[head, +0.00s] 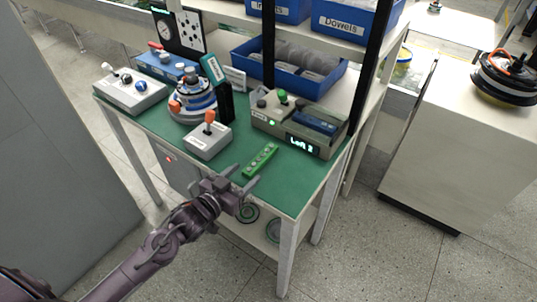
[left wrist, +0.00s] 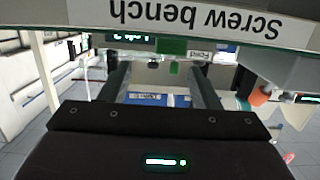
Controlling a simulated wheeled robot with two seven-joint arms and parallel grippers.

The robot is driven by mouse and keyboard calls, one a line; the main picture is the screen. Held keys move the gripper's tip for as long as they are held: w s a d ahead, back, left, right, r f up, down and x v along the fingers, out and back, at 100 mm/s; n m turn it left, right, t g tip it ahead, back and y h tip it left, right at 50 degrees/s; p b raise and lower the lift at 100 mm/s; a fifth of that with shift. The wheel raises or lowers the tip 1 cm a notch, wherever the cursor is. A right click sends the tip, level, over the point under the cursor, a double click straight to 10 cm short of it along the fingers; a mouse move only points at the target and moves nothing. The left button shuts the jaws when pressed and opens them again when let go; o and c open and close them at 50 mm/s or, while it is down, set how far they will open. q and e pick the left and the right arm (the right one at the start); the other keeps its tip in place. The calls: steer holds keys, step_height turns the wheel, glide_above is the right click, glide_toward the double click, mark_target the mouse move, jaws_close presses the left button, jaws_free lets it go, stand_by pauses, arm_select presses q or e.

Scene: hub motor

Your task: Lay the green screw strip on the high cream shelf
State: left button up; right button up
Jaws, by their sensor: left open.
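The green screw strip (head: 260,160) lies flat on the green top of the bench (head: 225,165), near its front edge. My left gripper (head: 246,176) is open and empty at the bench's front edge, just short of the strip's near end. In the left wrist view both fingers (left wrist: 160,82) stand apart, and a green end, probably of the strip (left wrist: 172,46), shows beyond them. The high cream shelf (head: 318,42) runs above the back of the bench and carries blue bins. My right gripper is not in view.
A grey joystick box (head: 208,141) stands left of the strip and a control unit (head: 298,124) behind it to the right. Blue bins labelled Dowels (head: 352,22) and Inserts (head: 278,8) fill much of the visible high shelf. A black post (head: 372,65) rises at the right.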

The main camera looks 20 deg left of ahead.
mark_target(257, 161)
arm_select(q)
steer(key=shift+w+f, duration=0.15)
steer(key=shift+w, duration=0.8)
steer(key=shift+w+d+p, duration=0.15)
steer(key=shift+w+p, duration=0.15)
steer(key=shift+w, duration=0.15)
steer(key=x, duration=0.3)
steer(key=p+x, duration=0.1)
steer(key=shift+w+f, duration=0.25)
steer(key=shift+f, duration=0.1)
steer(key=shift+w+f, duration=0.1)
steer(key=shift+w, duration=0.1)
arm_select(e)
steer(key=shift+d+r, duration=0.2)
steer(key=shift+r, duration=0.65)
arm_select(q)
steer(key=shift+s, duration=0.1)
steer(key=shift+c, duration=0.5)
steer(key=c, duration=0.9)
steer(key=shift+c, duration=0.5)
